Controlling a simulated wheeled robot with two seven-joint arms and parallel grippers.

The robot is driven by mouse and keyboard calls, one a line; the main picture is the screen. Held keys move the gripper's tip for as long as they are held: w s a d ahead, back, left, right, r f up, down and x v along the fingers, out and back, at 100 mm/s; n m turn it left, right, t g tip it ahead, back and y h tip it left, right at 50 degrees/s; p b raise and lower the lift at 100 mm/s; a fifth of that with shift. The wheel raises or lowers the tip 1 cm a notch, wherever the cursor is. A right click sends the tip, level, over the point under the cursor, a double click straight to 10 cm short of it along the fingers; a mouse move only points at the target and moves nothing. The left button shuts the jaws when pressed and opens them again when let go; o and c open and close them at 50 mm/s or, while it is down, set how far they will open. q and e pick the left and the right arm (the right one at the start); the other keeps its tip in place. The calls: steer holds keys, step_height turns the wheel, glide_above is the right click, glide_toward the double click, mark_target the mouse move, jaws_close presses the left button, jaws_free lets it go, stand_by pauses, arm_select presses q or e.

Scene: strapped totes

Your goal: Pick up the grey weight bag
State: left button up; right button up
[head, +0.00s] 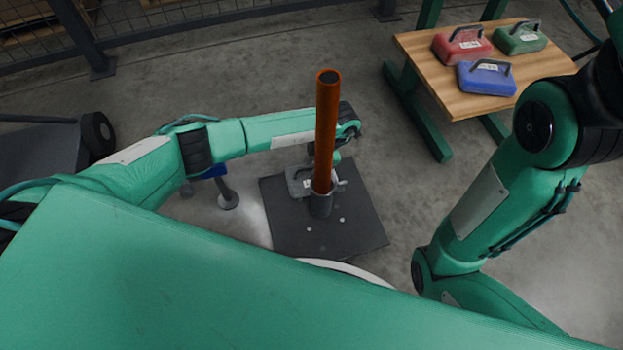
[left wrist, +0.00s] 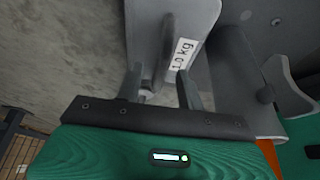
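The grey weight bag (head: 298,183) rests on a dark square base plate (head: 290,240), against the foot of an upright orange post (head: 327,120). In the head view the post hides much of this gripper. My right arm shows at the right; its gripper is out of view.
A wooden bench (head: 440,80) at the upper right holds a red bag (head: 455,48), a green bag (head: 522,42) and a blue bag (head: 480,80). A dark cart (head: 40,150) stands at the left. A mesh fence runs along the back. Floor between plate and bench is clear.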

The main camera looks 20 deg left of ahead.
arm_select(q)
jaws_close()
steer(key=shift+r, duration=0.1)
stand_by(1.2)
